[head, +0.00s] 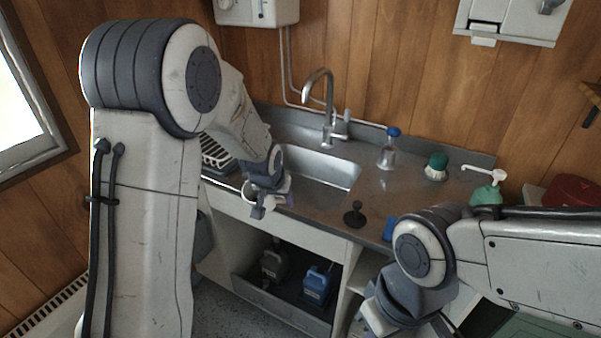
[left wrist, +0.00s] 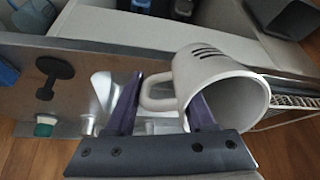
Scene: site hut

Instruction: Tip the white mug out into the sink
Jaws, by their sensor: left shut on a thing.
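The white mug (left wrist: 245,105) has dark stripes on its side, and its open mouth faces the left wrist camera. My left gripper (head: 270,198) is shut on it at the handle side, with the handle (left wrist: 158,93) between the purple fingers in the left wrist view (left wrist: 165,112). In the head view the mug (head: 248,194) is partly hidden behind the gripper. It is held near the counter's front edge, at the front left of the steel sink (head: 325,170). The mug's contents cannot be seen. My right arm shows at lower right, but its fingers are outside the picture.
A faucet (head: 329,110) rises behind the sink. A dish rack (head: 217,158) stands to its left. To its right are a blue-topped item (head: 389,150), a green-topped item (head: 436,167), a black plunger-like item (head: 354,214) and a pump bottle (head: 488,188). Jugs (head: 317,285) sit in the open shelf below.

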